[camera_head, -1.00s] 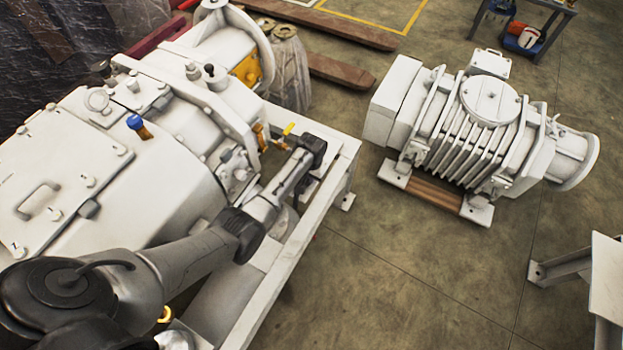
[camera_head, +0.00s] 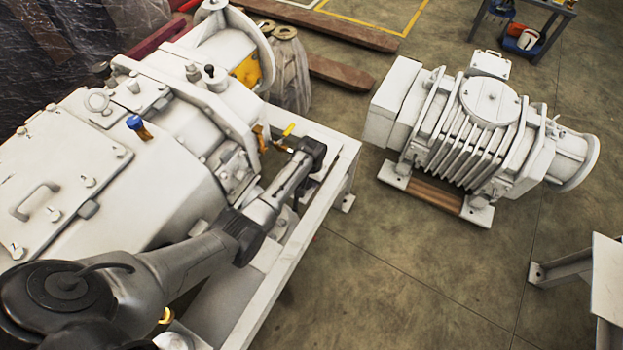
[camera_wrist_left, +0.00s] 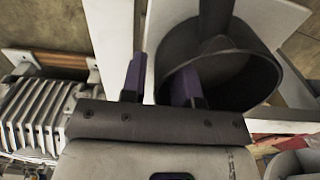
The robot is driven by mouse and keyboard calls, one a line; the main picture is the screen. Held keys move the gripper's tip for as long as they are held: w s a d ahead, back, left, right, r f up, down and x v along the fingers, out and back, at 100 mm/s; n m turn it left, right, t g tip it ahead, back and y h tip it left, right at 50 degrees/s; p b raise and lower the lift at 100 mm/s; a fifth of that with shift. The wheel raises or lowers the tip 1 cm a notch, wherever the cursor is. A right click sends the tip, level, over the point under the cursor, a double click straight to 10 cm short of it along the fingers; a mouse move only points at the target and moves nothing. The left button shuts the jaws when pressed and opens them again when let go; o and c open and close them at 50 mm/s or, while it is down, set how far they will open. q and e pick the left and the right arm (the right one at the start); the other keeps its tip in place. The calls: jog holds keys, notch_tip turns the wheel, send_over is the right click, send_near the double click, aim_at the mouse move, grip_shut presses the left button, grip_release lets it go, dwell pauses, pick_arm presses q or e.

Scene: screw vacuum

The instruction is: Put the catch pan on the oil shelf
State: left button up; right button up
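A dark grey round pan (camera_wrist_left: 262,58), which I take to be the catch pan, shows open side up in the left wrist view. My left gripper (camera_wrist_left: 160,88) has its two purple-tipped fingers spread apart. One finger overlaps the pan's opening and the other is outside its left wall; I cannot tell whether either touches it. In the head view my left gripper is mostly hidden under the dark wrist, beside the white machine frame. A blue-grey stand (camera_head: 555,7) with containers at the top right may be the oil shelf. My right gripper is not in view.
The large white vacuum pump (camera_head: 110,190) fills the left, on its white frame (camera_head: 335,165). Another ribbed pump (camera_head: 480,135) stands on the floor to the right. A white table corner (camera_head: 607,275) is at the right edge. Open floor (camera_head: 420,270) lies between.

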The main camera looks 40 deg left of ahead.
pick_arm(q)
notch_tip(320, 180, up, 12)
jog(key=p, duration=0.6)
jog(key=shift+r, duration=0.25)
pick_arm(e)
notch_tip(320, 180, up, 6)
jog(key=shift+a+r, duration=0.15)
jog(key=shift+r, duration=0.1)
